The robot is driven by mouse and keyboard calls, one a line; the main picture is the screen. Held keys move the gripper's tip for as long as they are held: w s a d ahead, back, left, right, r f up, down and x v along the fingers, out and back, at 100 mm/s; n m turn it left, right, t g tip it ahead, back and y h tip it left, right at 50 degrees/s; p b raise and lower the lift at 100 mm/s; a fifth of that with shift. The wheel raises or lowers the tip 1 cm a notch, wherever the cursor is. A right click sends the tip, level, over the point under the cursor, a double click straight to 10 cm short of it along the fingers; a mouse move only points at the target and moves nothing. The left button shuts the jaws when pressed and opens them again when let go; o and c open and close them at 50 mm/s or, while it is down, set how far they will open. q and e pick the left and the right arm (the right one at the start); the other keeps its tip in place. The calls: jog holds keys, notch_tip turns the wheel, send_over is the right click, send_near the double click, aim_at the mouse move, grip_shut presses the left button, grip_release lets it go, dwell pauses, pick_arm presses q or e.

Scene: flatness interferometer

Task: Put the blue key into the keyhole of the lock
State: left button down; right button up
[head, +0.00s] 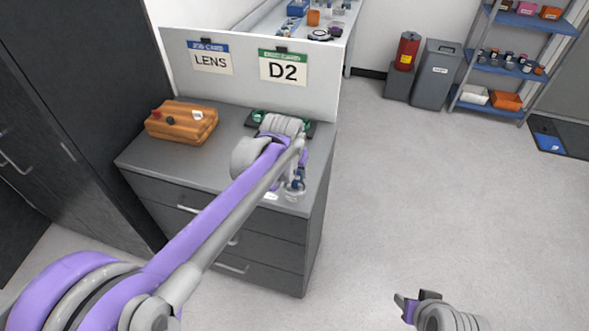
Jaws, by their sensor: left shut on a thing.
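My left arm reaches over the grey cabinet top, and its wrist and forearm hide much of the left gripper (295,180). The gripper is shut at the front right corner of the top. A small blue piece (297,184) shows at its jaws; it looks like the blue key, but its shape is too small to make out. Clear and pale parts lie around it, close to the top. I cannot make out the lock or its keyhole. My right gripper (407,304) is low at the bottom right, over the floor and away from the cabinet; its jaw gap is unclear.
An orange-brown box (181,122) with small knobs sits on the left of the grey cabinet (225,172). A dark green item (258,117) lies behind my left wrist. A white panel (250,80) with LENS and D2 signs stands behind. The floor at right is clear.

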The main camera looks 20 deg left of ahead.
pick_arm(q)
jog(key=shift+f+b, duration=0.45)
jog(key=shift+f, duration=0.45)
jog(key=shift+c, duration=0.9)
grip_release()
jog(key=v, duration=1)
jog(key=shift+r+p, duration=0.3)
jog(key=shift+r, duration=0.1)
jog(key=shift+s, duration=0.1)
